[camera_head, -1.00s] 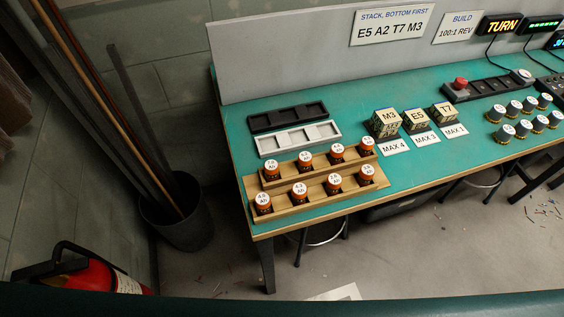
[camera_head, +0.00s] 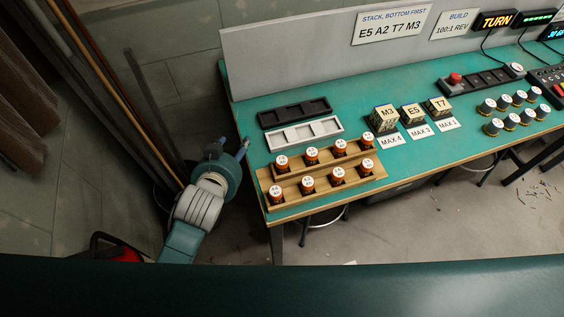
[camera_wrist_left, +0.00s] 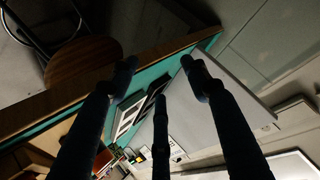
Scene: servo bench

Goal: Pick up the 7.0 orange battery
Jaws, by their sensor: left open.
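Several orange batteries with white round tops stand upright in two rows in a stepped wooden rack (camera_head: 325,194) at the bench's left end. The back-row left battery (camera_head: 282,163) and front-row left battery (camera_head: 276,194) are closest to my gripper. The labels are too small to read surely, so I cannot tell which battery is the 7.0 one. My left gripper (camera_head: 235,143) is open and empty, off the bench's left edge, left of the rack. In the left wrist view its fingers (camera_wrist_left: 158,75) are spread with nothing between them. My right gripper is out of view.
A black tray (camera_head: 294,112) and a white tray (camera_head: 306,143) lie behind the rack. Labelled cubes (camera_head: 411,114), a switch panel and several dark knobs (camera_head: 494,127) are to the right. A grey back panel (camera_head: 290,60) bounds the bench. Poles stand at left.

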